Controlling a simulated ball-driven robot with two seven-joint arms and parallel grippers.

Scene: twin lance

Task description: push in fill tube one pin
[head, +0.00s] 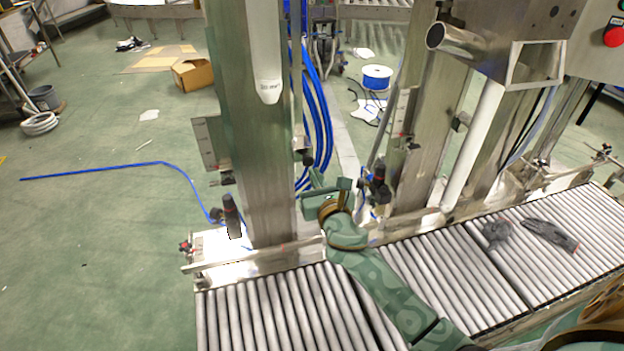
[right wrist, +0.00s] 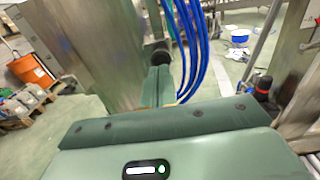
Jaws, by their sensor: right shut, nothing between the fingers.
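The first white fill tube (head: 266,60), with small print near its tapered lower end, stands along the left steel column. A black round pin knob (head: 304,157) sticks out by that column's right side; it also shows in the right wrist view (right wrist: 156,53). My right gripper (head: 314,176) is green, shut and empty, just below the knob. In the right wrist view its closed fingers (right wrist: 161,70) point at the knob and overlap its lower edge. I cannot tell whether they touch. My left gripper is not in view.
A roller conveyor (head: 285,310) runs along the front, with dark gloves (head: 550,235) on its right part. Black-topped fittings stand left (head: 232,214) and right (head: 379,180) of my gripper. Blue hoses (head: 320,110) hang behind the knob. A second white tube (head: 473,148) stands to the right.

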